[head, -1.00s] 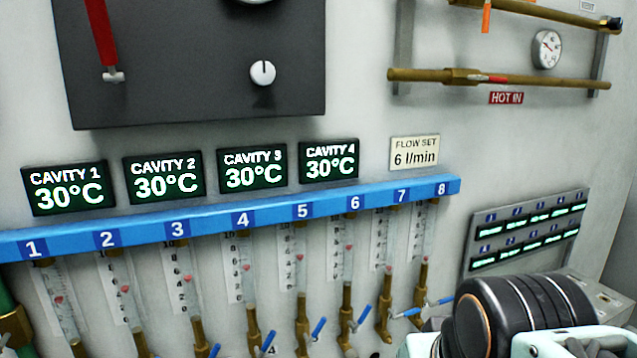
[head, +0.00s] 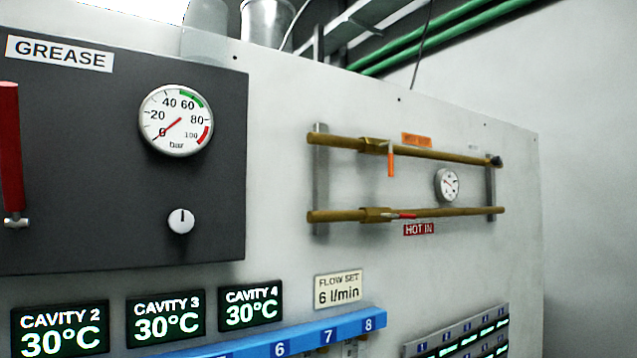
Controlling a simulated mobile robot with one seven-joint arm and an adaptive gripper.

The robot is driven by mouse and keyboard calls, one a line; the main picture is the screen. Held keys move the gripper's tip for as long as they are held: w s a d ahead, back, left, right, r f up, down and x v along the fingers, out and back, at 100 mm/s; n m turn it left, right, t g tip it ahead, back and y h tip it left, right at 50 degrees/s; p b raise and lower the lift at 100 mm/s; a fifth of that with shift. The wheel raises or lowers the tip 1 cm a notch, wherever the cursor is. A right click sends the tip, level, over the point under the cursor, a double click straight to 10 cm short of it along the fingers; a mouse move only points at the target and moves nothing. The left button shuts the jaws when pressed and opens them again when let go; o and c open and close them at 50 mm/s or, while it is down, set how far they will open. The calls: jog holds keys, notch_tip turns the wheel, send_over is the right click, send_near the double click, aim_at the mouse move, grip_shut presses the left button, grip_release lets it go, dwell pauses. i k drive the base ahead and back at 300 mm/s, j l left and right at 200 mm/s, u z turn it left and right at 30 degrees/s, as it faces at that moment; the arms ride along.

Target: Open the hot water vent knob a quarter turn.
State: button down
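Two brass pipes run across a wall rack at the right. The upper pipe (head: 450,154) carries a valve with an orange handle (head: 391,163) hanging down, under an orange label (head: 416,140) too small to read. A small black knob (head: 495,161) sits at its right end, with a faint, unreadable pale label (head: 473,148) near it. I cannot tell for sure that this is the vent knob. The lower pipe (head: 345,216) has a red handle (head: 402,216) lying along it, above a red "HOT IN" label (head: 419,229). My gripper is out of view.
A dark "GREASE" panel (head: 90,130) with a gauge (head: 176,120) and a white knob (head: 181,221) is at left. A small gauge (head: 447,184) sits between the pipes. A blue numbered rail (head: 300,340) and displays run along the bottom.

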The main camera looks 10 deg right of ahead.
aim_at(496, 161)
jog(key=z, duration=1.35)
jog(key=k, duration=1)
jog(key=k+u, duration=0.15)
jog(key=u, duration=0.3)
jog(key=k+u, duration=0.1)
jog(key=u, duration=0.35)
jog(key=i+l+u, duration=0.2)
jog(key=l+u, duration=0.15)
jog(key=l, duration=0.15)
jog(key=i+l, duration=0.1)
jog(key=l, duration=0.3)
jog(key=i+l, duration=0.1)
jog(key=l, duration=0.3)
jog(key=i+l, duration=0.15)
jog(key=l, duration=0.2)
jog(key=i+l, duration=0.1)
jog(key=l, duration=0.3)
